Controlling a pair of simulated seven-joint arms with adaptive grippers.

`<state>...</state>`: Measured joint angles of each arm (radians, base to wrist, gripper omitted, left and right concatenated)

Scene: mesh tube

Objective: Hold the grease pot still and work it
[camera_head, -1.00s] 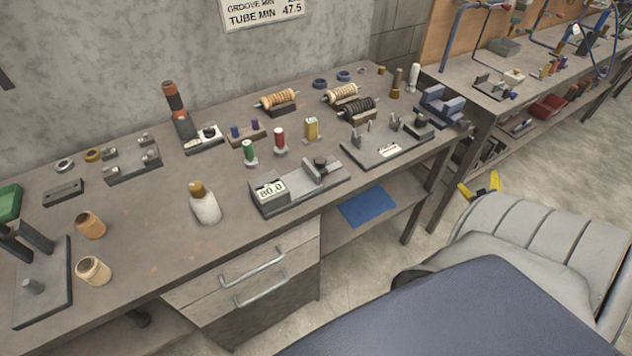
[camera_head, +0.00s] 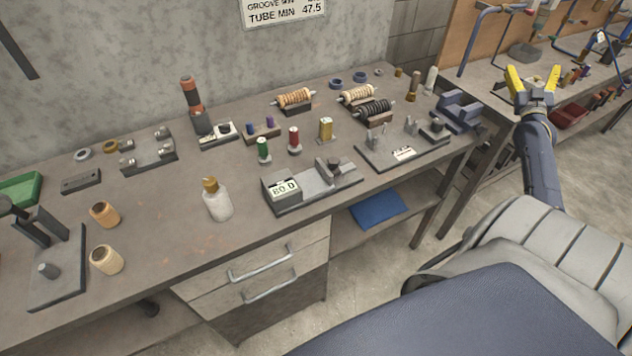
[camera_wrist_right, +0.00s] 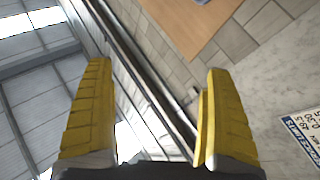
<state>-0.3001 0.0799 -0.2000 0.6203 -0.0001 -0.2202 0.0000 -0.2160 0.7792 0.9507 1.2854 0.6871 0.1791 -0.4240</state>
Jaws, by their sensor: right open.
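A small white pot with a brass-coloured cap (camera_head: 217,200) stands upright near the front middle of the bench; it looks most like the grease pot, with its cap on. Nothing holds it. My right gripper (camera_head: 532,80) is raised at the right of the head view, far from the pot, with its yellow fingers pointing up. In the right wrist view the fingers (camera_wrist_right: 157,75) are wide apart with nothing between them. The pot does not show in that view. My left gripper is not in view.
A gauge block with a number plate (camera_head: 285,190) lies right of the pot. Two tan cups (camera_head: 106,259) and a dark stand (camera_head: 62,278) are at the left. Coloured spools (camera_head: 263,150) stand behind. The bench around the pot is fairly clear.

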